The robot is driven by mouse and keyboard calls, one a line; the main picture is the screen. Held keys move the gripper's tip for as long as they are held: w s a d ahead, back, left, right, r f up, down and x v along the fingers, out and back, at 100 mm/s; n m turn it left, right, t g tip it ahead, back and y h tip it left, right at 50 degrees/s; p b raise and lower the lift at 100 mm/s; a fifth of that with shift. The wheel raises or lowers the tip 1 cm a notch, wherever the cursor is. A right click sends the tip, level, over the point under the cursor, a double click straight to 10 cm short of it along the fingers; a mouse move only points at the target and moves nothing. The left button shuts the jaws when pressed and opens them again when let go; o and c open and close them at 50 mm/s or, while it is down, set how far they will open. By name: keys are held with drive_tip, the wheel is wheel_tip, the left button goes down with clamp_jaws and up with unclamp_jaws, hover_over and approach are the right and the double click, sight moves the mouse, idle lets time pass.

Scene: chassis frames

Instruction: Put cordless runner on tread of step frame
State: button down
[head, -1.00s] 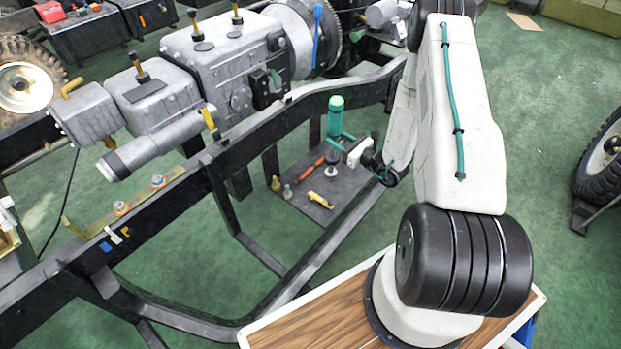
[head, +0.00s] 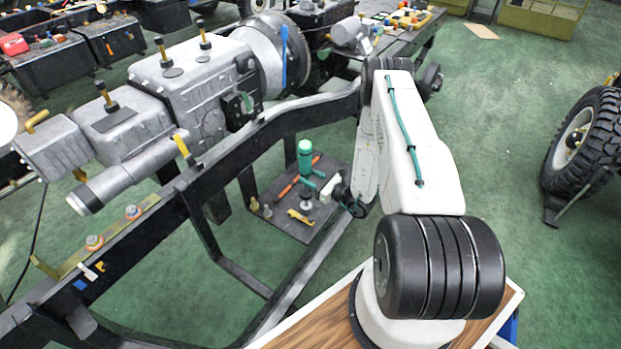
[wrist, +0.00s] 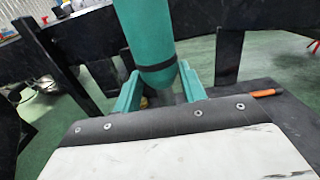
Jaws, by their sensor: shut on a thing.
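The cordless runner (head: 305,157), a green upright cylinder, is in my gripper (head: 317,185). The wrist view shows its green body with a black band (wrist: 158,72) between the two teal fingers (wrist: 162,92), which are shut on it. Its lower end is partly hidden by the gripper, with a grey round part near it. The dark low plate (head: 276,222), which looks like the step frame's tread, lies beneath, beyond the black rail. The runner is over this plate. I cannot tell whether it touches.
On the plate lie an orange-handled tool (head: 288,187), a yellow tool (head: 299,217) and small fittings (head: 254,204). The black chassis rail (head: 215,152) and a grey engine (head: 190,85) stand left.

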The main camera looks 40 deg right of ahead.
drive_tip(key=shift+f, duration=0.1)
drive_tip(key=c, duration=0.8)
unclamp_jaws()
